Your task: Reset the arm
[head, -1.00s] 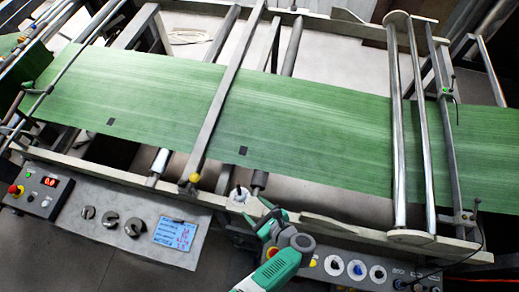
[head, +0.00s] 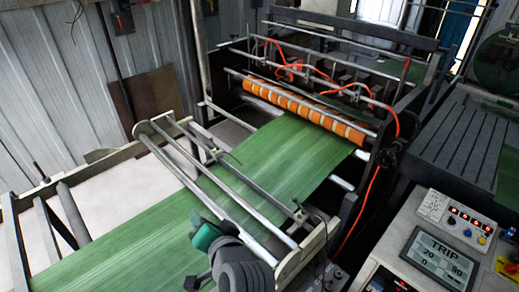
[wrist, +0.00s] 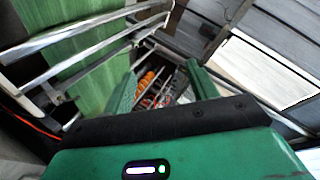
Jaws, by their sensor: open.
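My gripper (wrist: 161,78) shows in the wrist view as two green fingers standing apart with nothing between them. In the head view, green and dark grey parts of my arm show at the bottom, in front of the green woven web. I cannot make out the fingertips there. The green web (head: 275,165) runs from the lower left, under metal bars, to the orange-ringed roller (head: 305,112). It also shows at the upper left of the wrist view (wrist: 85,60).
Metal crossbars (head: 235,205) span the web beside my arm. A control panel (head: 440,245) at the right has a screen reading "TRIP" and several lit displays. Orange hoses (head: 372,200) hang by the machine's side. A corrugated wall (head: 60,90) stands at the left.

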